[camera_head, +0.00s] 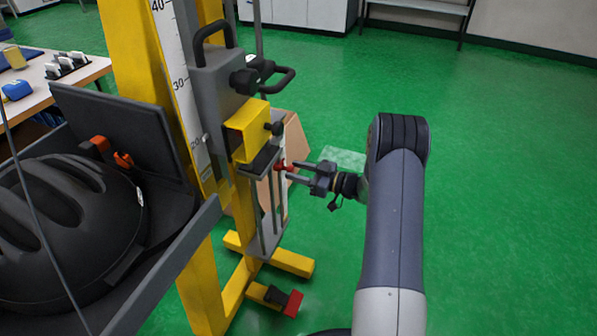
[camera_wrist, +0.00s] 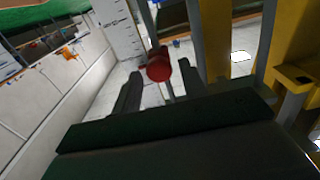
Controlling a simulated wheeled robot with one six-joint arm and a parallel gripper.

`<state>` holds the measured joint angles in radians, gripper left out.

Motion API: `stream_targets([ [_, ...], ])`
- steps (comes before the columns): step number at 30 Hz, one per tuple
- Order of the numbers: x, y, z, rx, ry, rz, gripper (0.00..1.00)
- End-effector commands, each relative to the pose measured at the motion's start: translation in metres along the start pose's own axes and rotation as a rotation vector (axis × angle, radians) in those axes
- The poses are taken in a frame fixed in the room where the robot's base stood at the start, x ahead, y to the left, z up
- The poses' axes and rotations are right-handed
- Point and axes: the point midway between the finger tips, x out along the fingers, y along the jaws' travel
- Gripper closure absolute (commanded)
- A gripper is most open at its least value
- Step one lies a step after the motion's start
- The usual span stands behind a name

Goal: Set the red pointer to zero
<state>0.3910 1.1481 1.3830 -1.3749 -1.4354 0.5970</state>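The red pointer (camera_head: 282,166) shows as a small red knob on the front of the drop tower, beside a narrow upright white strip. In the wrist view, its round red end (camera_wrist: 159,68) sits between my two fingertips. My gripper (camera_head: 292,171) is open, with a finger on each side of the knob. A gap shows on both sides in the wrist view, so the fingers do not appear to touch it. A white strip with tick marks (camera_wrist: 117,28) shows behind the left finger. The zero mark and the pointer's reading are too small to read.
The yellow tower frame (camera_head: 133,65) carries a tall numbered scale (camera_head: 177,85). A grey carriage with handles (camera_head: 215,85) and a yellow block (camera_head: 247,130) sit above the pointer. A black helmet (camera_head: 70,225) lies in a tray at left. Green floor is clear at right.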

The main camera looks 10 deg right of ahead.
Motion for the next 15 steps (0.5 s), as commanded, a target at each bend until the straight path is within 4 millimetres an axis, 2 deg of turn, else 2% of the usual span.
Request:
stream_targets([
  [2,-0.0002,0.0000,0.0001,0.000,0.000,0.000,0.66],
  [15,-0.0003,-0.0002,0.0002,0.000,0.000,0.000,1.00],
])
